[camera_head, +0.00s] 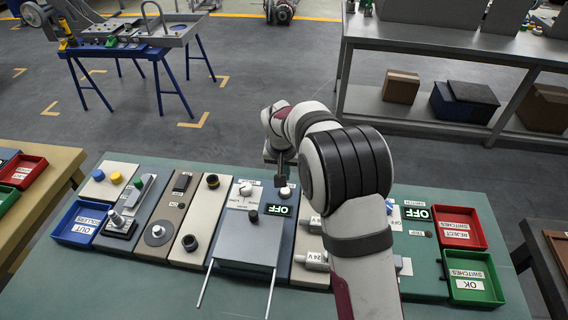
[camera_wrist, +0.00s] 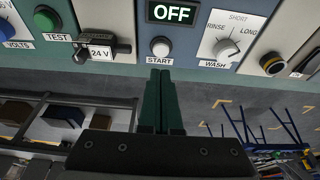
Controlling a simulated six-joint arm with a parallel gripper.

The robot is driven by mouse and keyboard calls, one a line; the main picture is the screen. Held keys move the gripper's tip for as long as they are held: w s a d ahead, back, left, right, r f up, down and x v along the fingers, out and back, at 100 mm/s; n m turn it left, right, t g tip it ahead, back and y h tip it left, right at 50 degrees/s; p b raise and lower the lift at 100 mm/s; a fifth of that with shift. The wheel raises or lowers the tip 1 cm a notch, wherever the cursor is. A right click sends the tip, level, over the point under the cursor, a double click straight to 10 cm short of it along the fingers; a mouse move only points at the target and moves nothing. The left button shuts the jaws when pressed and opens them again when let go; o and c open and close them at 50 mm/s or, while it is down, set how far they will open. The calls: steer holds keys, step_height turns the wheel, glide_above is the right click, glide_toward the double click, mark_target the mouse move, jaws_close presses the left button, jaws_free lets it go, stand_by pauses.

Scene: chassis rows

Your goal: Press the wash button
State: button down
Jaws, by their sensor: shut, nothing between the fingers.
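The grey-blue wash panel (camera_head: 240,243) stands near the middle of the row of chassis. In the wrist view its white round button (camera_wrist: 161,47), labelled START, sits beside a white dial (camera_wrist: 228,45) labelled WASH. The display (camera_wrist: 173,12) reads OFF. In the head view the button (camera_head: 286,191) is at the panel's far right, partly hidden by my gripper (camera_head: 280,182). My gripper, with green fingers in the wrist view (camera_wrist: 160,76), is shut and empty, with its tips close to the button. I cannot tell whether they touch it.
A blue bin (camera_head: 82,224) stands at the left end, red (camera_head: 458,228) and green (camera_head: 473,278) bins at the right. Two handle rods (camera_head: 205,284) stick out from the wash panel.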

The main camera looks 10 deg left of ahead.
mark_target(286, 193)
steer(key=x, duration=0.4)
steer(key=shift+s+f, duration=0.3)
steer(key=shift+f, duration=0.6)
steer(key=shift+s+f, duration=0.1)
steer(key=shift+f, duration=1.1)
steer(key=shift+d, duration=0.1)
step_height(286, 193, up, 4)
steer(key=shift+r, duration=0.1)
steer(key=v, duration=1)
steer(key=shift+w+r, duration=0.3)
steer(key=shift+r, duration=0.05)
